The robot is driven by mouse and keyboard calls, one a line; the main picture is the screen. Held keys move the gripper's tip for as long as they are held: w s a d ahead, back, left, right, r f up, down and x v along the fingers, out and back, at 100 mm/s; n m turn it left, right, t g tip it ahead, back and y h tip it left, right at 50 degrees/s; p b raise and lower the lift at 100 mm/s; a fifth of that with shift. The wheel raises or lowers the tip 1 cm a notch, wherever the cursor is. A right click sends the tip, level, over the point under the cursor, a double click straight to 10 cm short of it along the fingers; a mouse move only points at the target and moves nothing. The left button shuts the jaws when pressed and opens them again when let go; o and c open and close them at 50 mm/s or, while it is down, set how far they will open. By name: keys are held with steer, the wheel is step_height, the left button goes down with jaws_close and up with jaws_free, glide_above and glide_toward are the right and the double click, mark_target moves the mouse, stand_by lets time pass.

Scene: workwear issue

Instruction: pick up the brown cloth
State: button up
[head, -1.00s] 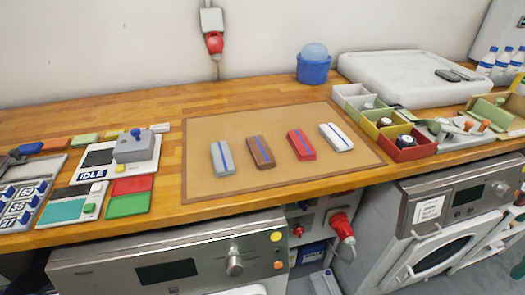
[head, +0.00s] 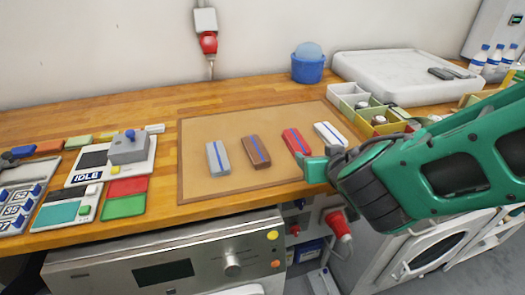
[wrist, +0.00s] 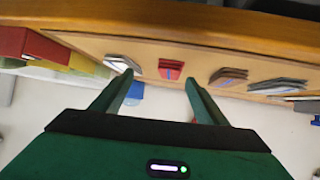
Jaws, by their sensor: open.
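The brown cloth (head: 256,152) is a folded block with a blue stripe, lying on the tan mat (head: 200,190) between a grey cloth (head: 217,158) and a red cloth (head: 297,142). A white cloth (head: 330,134) lies at the right of the row, partly near my arm. My gripper (head: 313,168) is at the mat's front right, by the near end of the red cloth and right of the brown one. In the wrist view my gripper (wrist: 160,84) has its fingers spread with nothing between them, and the brown cloth (wrist: 228,76) is beyond the right finger.
Small coloured bins (head: 378,124), partly hidden by my arm, stand right of the mat. A white tray (head: 400,78) and a blue tub (head: 308,66) are at the back. A panel marked IDLE (head: 110,165) is on the left. The worktop behind the mat is clear.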

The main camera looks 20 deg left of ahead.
mark_target(257, 151)
steer(key=s+a+n+y, duration=0.1)
steer(key=a, duration=0.2)
steer(key=s+a+y, duration=0.1)
steer(key=s+a, duration=0.1)
steer(key=a, duration=0.2)
steer(key=s+a+n+y, duration=0.1)
steer(key=s+a, duration=0.1)
steer(key=a, duration=0.1)
steer(key=shift+s+a+r+n, duration=0.15)
steer(key=shift+s+a+n, duration=0.1)
steer(key=shift+a+n, duration=0.1)
steer(key=x, duration=0.4)
steer(key=shift+a, duration=0.3)
steer(key=shift+y, duration=0.3)
steer(key=shift+x, duration=3.05)
steer(key=shift+s+a, duration=0.1)
steer(key=shift+a, duration=0.05)
steer(key=c, duration=1.1)
